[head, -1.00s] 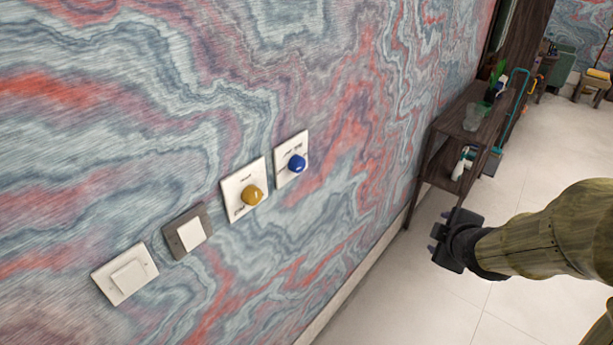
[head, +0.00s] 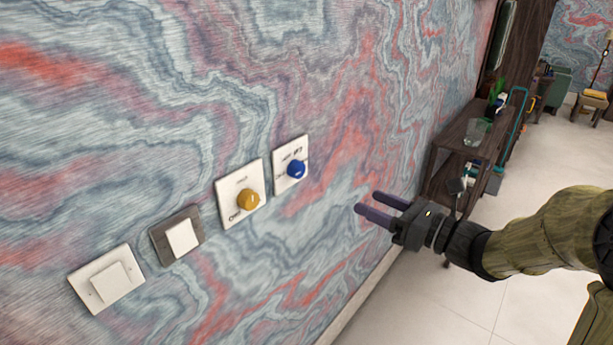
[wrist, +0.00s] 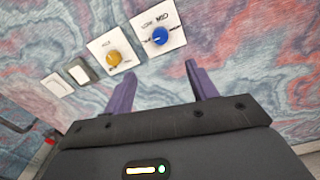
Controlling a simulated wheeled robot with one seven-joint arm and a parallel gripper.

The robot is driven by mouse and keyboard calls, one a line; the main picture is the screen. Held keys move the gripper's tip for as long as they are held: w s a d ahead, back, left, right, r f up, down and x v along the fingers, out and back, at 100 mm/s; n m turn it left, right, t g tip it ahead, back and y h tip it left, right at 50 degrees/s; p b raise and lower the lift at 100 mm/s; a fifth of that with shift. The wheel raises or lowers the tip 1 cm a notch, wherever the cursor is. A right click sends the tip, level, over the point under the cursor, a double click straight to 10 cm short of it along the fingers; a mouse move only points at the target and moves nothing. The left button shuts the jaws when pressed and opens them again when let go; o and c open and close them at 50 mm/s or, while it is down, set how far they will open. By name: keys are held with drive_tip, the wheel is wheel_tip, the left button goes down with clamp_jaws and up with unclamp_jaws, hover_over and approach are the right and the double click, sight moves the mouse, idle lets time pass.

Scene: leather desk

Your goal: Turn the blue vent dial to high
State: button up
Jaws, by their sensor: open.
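The blue vent dial (head: 296,169) sits on a white plate (head: 290,150) on the marbled wall, the rightmost of the wall fittings. It also shows in the wrist view (wrist: 159,36), where the plate's print seems to read LOW and MID; the rest is unclear. The dial's exact setting is hard to tell. My gripper (head: 368,204) is open and empty, to the right of the dial and lower in the head view, apart from the wall. In the wrist view its two purple fingers (wrist: 157,84) are spread below the dial's plate.
A yellow dial (head: 248,199) on its own plate is just left of the blue one. Two light switches follow further left: a grey-framed one (head: 181,237) and a white one (head: 110,281). A dark wooden shelf (head: 452,133) stands along the wall at right. Floor beside it is open.

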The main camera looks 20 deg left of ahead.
sight(301, 171)
drive_tip(key=p+x, duration=0.4)
drive_tip(key=x, duration=1.3)
drive_tip(key=shift+w+a, duration=0.2)
drive_tip(key=shift+a, duration=0.05)
drive_tip(key=c, duration=1)
